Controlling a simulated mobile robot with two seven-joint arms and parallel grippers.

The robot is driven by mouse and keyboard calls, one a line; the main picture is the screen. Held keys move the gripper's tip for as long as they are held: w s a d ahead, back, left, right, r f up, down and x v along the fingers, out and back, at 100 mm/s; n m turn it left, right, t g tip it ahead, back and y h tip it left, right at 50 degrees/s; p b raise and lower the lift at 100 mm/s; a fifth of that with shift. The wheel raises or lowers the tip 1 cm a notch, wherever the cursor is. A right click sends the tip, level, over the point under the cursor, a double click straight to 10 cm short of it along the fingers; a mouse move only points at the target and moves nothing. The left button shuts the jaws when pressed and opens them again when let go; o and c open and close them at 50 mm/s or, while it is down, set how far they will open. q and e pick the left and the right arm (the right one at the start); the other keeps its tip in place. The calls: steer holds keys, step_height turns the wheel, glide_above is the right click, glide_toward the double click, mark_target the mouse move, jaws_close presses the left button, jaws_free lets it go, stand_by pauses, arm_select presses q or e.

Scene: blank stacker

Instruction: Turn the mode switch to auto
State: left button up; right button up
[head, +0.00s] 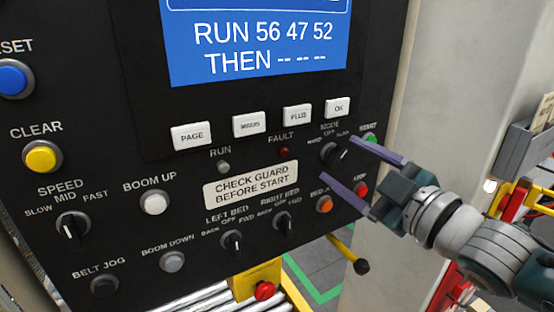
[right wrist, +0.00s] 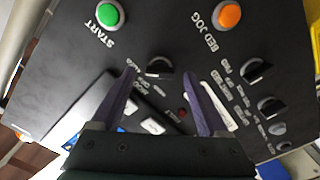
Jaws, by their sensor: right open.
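The mode switch (head: 332,153) is a small black rotary knob on the dark control panel (head: 110,205), under a label reading MODE. The smaller words around it are too small to read surely, and I cannot tell which position its pointer marks. My right gripper (head: 337,159) is open, with its two purple fingertips spread on either side of the knob, in front of the panel. In the right wrist view the knob (right wrist: 160,67) shows between the fingertips (right wrist: 159,73). I cannot tell whether either finger touches it. My left gripper is not in view.
A green start button (head: 370,139), a red stop button (head: 361,189) and an orange bed jog button (head: 324,204) sit close to the fingers. White keys (head: 297,114) lie above. The bed knobs (head: 283,222) are lower left. A yellow-black lever (head: 360,265) is below.

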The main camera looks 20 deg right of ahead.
steer(key=s, duration=0.8)
steer(key=shift+s+d+b, duration=0.15)
steer(key=shift+d+b, duration=0.2)
steer(key=shift+b, duration=0.1)
steer(key=s+a+f+m+g+h, duration=0.1)
steer(key=s+a+f+m+g, duration=0.35)
steer(key=s+g, duration=0.3)
steer(key=s+a+f+m+g, duration=0.3)
steer(key=s+a+g, duration=0.35)
steer(key=s, duration=0.25)
step_height(320, 180, up, 28)
steer(key=p, duration=2.8)
steer(key=shift+s+d+r+p, duration=0.15)
steer(key=shift+s+p, duration=0.2)
steer(key=shift+s, duration=0.05)
